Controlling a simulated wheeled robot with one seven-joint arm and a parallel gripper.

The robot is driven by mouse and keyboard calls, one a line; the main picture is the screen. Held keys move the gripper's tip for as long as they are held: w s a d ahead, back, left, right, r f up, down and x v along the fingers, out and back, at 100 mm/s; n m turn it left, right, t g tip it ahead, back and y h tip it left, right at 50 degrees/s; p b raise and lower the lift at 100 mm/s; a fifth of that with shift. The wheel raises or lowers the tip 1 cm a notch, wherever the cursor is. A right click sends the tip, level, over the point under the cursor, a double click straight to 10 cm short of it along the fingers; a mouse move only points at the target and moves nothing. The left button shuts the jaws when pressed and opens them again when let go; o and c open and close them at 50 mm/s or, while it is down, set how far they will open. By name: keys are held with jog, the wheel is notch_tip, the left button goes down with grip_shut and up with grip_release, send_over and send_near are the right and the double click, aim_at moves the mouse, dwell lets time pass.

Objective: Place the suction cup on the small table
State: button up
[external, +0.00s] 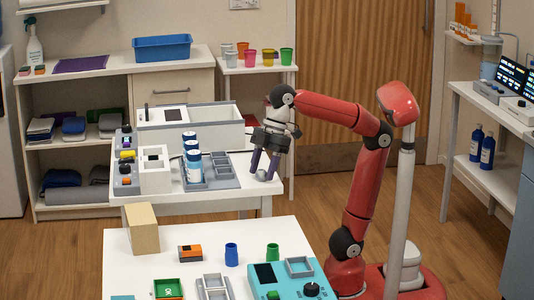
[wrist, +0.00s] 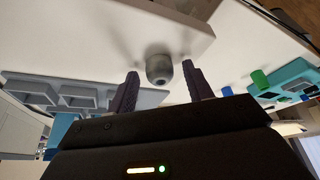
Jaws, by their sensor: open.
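A small grey rounded piece, which looks like the suction cup (external: 261,176), sits near the right front corner of the middle white table (external: 225,199). It also shows in the wrist view (wrist: 159,68), with a dark round end facing the camera. My gripper (external: 264,170) points down over it, with its purple fingers open. In the wrist view the piece lies between the fingertips, with a gap on each side. A small white table (external: 259,70) stands at the back by the door, holding several coloured cups.
The middle table also holds a grey rack (external: 225,181) with blue-and-white bottles, a white bin (external: 220,137) and a device (external: 153,181). The front table (external: 205,251) carries a box, small cups and a teal device. The small table's front is partly clear.

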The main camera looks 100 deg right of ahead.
jog(key=shift+r, duration=0.1)
jog(key=shift+r, duration=0.3)
jog(key=p+v, duration=0.3)
jog(key=v, duration=0.8)
jog(key=shift+s+d+r, duration=0.2)
